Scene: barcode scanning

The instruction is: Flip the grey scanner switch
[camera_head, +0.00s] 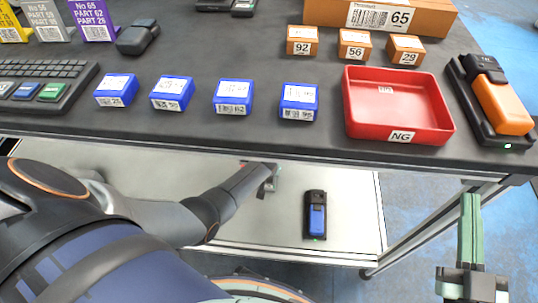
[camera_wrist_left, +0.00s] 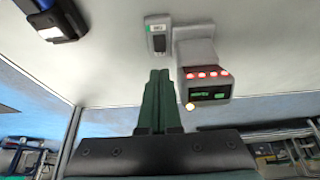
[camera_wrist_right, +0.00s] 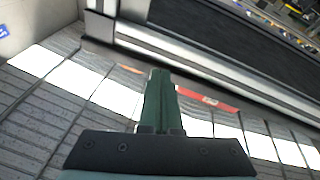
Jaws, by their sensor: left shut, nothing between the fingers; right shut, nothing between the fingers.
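In the left wrist view, a grey scanner (camera_wrist_left: 203,72) with a row of red lights and a small green display is mounted on a pale surface. Beside it, on the left, is a small grey switch box (camera_wrist_left: 158,24) with a dark rocker. My left gripper (camera_wrist_left: 159,76) is shut and empty, its tips pointing towards the switch box and appearing just below it in the picture. I cannot tell whether they touch. In the head view my left arm reaches under the table, and its gripper is hard to make out there. My right gripper (camera_head: 471,200) is shut and empty, right of the table.
A blue and black handheld scanner (camera_head: 316,216) lies on the lower shelf (camera_head: 350,190). The dark tabletop (camera_head: 220,50) above holds blue boxes (camera_head: 233,97), a red NG tray (camera_head: 440,118), and an orange and black scanner (camera_head: 500,105). The table edge overhangs the shelf.

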